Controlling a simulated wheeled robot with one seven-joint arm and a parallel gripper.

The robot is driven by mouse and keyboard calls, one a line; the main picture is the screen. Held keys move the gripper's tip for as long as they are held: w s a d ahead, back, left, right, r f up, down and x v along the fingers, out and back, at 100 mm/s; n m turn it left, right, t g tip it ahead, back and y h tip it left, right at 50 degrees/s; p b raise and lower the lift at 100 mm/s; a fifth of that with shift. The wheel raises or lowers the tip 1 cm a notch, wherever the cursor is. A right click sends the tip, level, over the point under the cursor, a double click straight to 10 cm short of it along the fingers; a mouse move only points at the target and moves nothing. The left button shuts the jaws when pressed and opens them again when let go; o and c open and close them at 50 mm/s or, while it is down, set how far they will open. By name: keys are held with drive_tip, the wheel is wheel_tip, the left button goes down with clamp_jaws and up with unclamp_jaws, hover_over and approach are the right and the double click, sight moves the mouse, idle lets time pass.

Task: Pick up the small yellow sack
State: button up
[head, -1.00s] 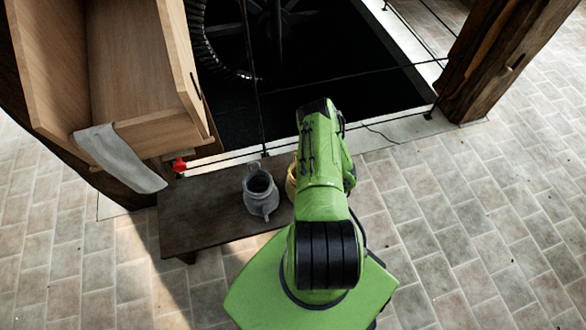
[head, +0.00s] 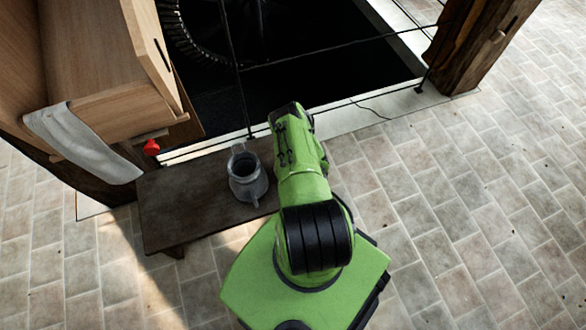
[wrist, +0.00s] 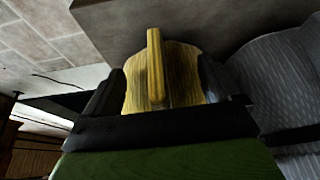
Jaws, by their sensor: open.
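The small yellow sack (wrist: 183,72) shows in the wrist view, just ahead of my gripper, with a paler upright yellow strip on its near side. My gripper (wrist: 160,74) is open, with one dark finger to the left of the sack and one to the right. The sack appears between the fingers; I cannot tell whether either touches it. In the head view my green arm hides the sack and the gripper.
A grey jug (head: 247,182) stands on the dark wooden bench (head: 185,212), close to the sack; it fills the right of the wrist view (wrist: 275,75). A wooden chute (head: 95,60) with a grey cloth (head: 80,145) overhangs the bench's left. A dark pit with thin rails lies behind.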

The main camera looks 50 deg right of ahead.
drive_tip(key=shift+w+d+f, duration=0.15)
drive_tip(key=shift+w+f, duration=0.05)
drive_tip(key=shift+f, duration=0.35)
drive_tip(key=shift+r, duration=0.1)
drive_tip(key=shift+c, duration=0.7)
clamp_jaws()
